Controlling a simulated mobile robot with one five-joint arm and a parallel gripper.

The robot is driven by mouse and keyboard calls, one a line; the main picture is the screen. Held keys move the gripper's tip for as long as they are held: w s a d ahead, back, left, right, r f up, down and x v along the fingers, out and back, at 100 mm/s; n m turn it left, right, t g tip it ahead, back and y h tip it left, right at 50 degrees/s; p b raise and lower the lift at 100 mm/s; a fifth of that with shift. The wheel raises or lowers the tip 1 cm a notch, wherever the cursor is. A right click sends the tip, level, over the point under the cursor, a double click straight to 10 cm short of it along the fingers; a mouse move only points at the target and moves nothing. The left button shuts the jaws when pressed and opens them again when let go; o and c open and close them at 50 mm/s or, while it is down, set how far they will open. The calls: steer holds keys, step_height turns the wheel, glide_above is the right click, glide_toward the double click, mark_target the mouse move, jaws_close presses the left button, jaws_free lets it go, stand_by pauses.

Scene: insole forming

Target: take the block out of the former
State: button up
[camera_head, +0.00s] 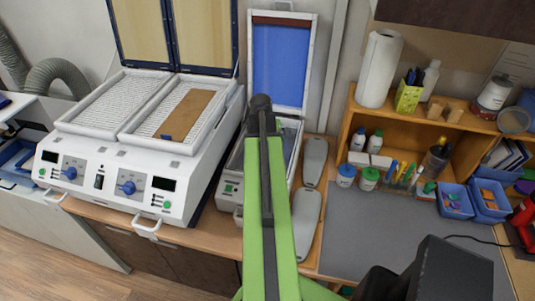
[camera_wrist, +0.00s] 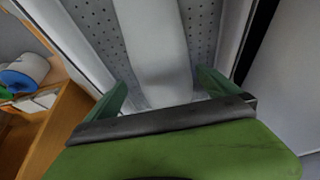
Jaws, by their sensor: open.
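The former (camera_head: 231,188) is the narrow white machine in the middle of the head view, with its blue-lined lid (camera_head: 281,65) standing open. My arm crosses in front of it and hides most of its bed. In the wrist view, a long pale grey block (camera_wrist: 153,40) lies on the perforated bed (camera_wrist: 98,28) of the former. My gripper (camera_wrist: 162,92) is open, with one green finger on each side of the block's near end. The fingers look apart from the block, though contact low down cannot be told.
A white two-bay heater (camera_head: 110,165) with raised lids stands left of the former; a brown sheet (camera_head: 187,112) lies in its right bay. Two grey insole shapes (camera_head: 307,222) lie right of the former. A wooden shelf (camera_head: 345,130) holds bottles and pens. The grey mat (camera_head: 390,225) is largely clear.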

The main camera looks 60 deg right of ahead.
steer(key=b+x, duration=0.5)
steer(key=shift+w+f, duration=0.1)
steer(key=shift+f, duration=0.1)
steer(key=shift+r, duration=0.2)
steer(key=shift+c, duration=0.4)
steer(key=c, duration=1.5)
